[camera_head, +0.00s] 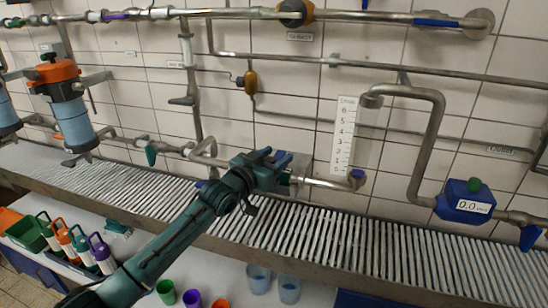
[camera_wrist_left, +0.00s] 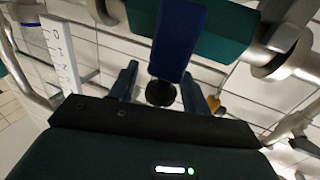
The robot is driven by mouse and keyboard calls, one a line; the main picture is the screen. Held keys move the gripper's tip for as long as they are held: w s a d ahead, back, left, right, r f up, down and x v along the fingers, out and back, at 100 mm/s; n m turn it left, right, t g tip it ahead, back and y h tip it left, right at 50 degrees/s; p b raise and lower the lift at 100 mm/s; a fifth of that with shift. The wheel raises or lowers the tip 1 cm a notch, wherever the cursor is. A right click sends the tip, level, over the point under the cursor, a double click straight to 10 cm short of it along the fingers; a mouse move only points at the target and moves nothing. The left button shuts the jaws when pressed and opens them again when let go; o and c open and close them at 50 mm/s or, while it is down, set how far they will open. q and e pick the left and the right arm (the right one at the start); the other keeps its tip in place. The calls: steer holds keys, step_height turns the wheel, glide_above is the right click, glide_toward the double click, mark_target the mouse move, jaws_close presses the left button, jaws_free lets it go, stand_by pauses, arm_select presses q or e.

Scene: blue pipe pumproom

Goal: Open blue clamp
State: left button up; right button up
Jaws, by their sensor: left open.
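My left gripper (camera_head: 268,156) reaches in to the pipework at mid-picture in the head view. Beside its fingertips is the blue clamp (camera_head: 283,160), a short blue handle on the pipe, partly hidden by the gripper. In the left wrist view the blue clamp (camera_wrist_left: 178,42) is a flat dark-blue lever in front of a teal body (camera_wrist_left: 232,36) on a metal pipe. My left gripper (camera_wrist_left: 159,88) is open there, with one finger to each side of the lever's lower end. I cannot tell whether either finger touches it. My right gripper is not in view.
A bent pipe (camera_head: 332,183) with a blue cap runs right of the clamp, below a numbered scale (camera_head: 346,130). A blue meter (camera_head: 464,200) reading 0.0 is farther right. A slatted metal shelf (camera_head: 400,245) lies below. Bottles (camera_head: 80,240) and cups (camera_head: 258,278) stand in front.

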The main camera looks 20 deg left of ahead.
arm_select(q)
steer(key=shift+c, duration=0.5)
jaws_close()
